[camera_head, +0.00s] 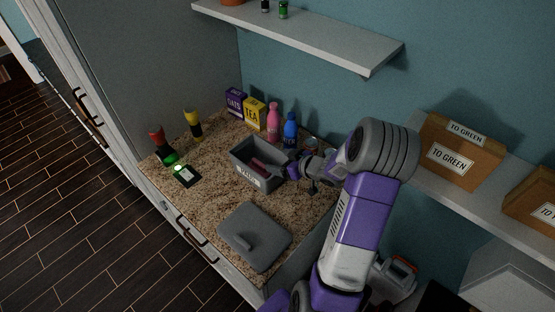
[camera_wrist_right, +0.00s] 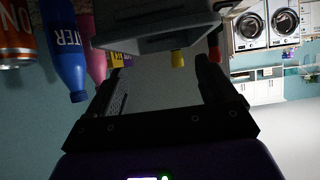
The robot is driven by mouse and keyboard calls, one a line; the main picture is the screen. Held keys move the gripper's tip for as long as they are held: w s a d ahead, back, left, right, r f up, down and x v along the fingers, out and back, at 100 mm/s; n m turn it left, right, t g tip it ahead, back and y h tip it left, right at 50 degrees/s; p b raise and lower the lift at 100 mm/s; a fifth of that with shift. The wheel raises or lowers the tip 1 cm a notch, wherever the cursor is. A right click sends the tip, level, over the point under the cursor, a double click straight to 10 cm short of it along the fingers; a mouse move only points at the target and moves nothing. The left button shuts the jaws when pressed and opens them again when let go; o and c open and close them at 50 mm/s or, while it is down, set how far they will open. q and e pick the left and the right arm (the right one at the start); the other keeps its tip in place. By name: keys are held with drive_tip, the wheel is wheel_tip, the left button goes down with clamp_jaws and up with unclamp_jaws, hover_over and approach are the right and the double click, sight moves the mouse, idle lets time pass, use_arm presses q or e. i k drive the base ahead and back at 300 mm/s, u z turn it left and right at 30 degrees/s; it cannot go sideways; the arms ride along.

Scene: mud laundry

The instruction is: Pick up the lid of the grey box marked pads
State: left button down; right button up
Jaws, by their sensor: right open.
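The grey box (camera_head: 270,184) stands open on the speckled counter, with a label on its front and a reddish item inside. Its grey lid (camera_head: 255,237) lies flat on the counter, apart from the box and nearer the front edge, its raised handle on top. My right gripper (camera_head: 292,170) is at the box's right end, away from the lid. In the right wrist view, my gripper (camera_wrist_right: 163,80) is open with nothing clearly between its fingers, and a grey box wall (camera_wrist_right: 150,42) is close ahead. Whether they touch is unclear. My left gripper is out of view.
Pink (camera_head: 273,122) and blue (camera_head: 290,131) bottles and purple (camera_head: 236,101) and yellow (camera_head: 254,113) cartons stand behind the box. Torches (camera_head: 193,126) and a small black device (camera_head: 187,174) are to the left. A shelf (camera_head: 310,35) hangs above.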

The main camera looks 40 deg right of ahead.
sight(259, 240)
drive_tip(key=k, duration=1)
